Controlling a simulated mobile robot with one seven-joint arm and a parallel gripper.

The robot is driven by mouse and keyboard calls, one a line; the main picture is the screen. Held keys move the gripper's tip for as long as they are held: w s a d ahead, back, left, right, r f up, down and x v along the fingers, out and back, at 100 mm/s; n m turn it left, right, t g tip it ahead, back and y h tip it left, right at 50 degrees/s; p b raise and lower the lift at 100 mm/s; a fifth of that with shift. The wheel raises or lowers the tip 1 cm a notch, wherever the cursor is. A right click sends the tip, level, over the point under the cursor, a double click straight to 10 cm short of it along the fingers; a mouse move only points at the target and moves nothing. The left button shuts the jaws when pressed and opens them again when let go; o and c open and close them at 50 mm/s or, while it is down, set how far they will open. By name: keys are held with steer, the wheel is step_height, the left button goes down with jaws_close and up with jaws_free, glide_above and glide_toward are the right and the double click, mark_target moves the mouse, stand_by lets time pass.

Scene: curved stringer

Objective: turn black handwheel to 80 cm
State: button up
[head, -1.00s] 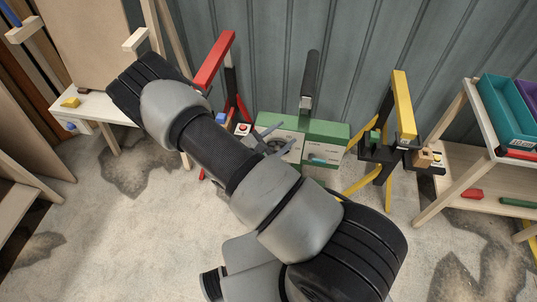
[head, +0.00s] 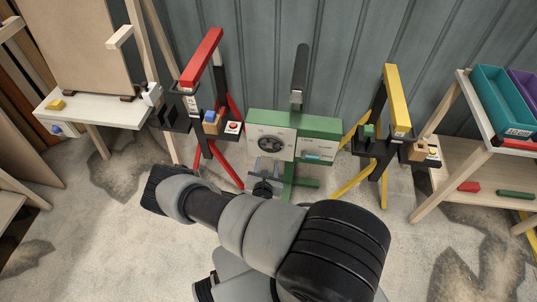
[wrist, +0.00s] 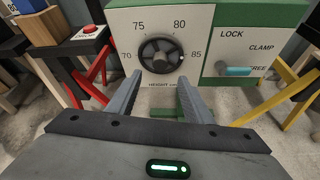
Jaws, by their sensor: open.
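The black handwheel (head: 270,144) is on the pale front panel of the green stand. In the wrist view the handwheel (wrist: 160,56) sits amid marks 70, 75, 80 and 85. A small light spot on its right rim lies near the 85 side. My gripper (head: 266,176) is open and empty, in front of and slightly below the wheel. In the wrist view my gripper's (wrist: 160,84) fingers point toward the wheel's lower part, with no visible contact. Lettering under the wheel is partly hidden.
A teal lever (wrist: 234,70) right of the wheel lies horizontal beside the FREE lettering, below LOCK and CLAMP. A red stand (head: 204,58) with a red button is at left, a yellow stand (head: 398,98) at right. Open floor lies in front.

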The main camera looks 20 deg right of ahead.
mark_target(269, 150)
steer(key=b+x, duration=0.2)
steer(key=x, duration=0.7)
steer(key=shift+w+d, duration=0.1)
steer(key=shift+w, duration=0.05)
steer(key=c, duration=1.1)
steer(key=shift+o, duration=0.2)
